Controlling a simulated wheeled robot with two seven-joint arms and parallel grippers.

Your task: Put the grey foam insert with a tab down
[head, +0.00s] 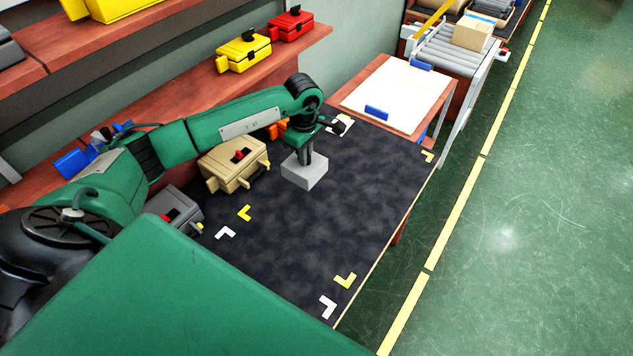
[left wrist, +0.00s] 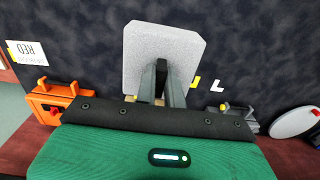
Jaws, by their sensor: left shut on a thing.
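The grey foam insert (head: 304,173) is a light grey block over the far half of the dark mat (head: 330,230). My left gripper (head: 307,157) points down and is shut on the insert's tab, which the fingers mostly hide. In the left wrist view the insert (left wrist: 150,45) is a pale plate with cut corners, and the gripper's fingers (left wrist: 162,78) cover its lower middle. I cannot tell whether the insert touches the mat or hangs just above it. My right gripper is in neither view.
A tan case (head: 232,165) and a grey case (head: 176,210) stand along the mat's left edge. An orange case (left wrist: 58,100) is partly hidden by my arm in the head view. White and yellow corner marks lie on the mat. The mat's near and right parts are clear.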

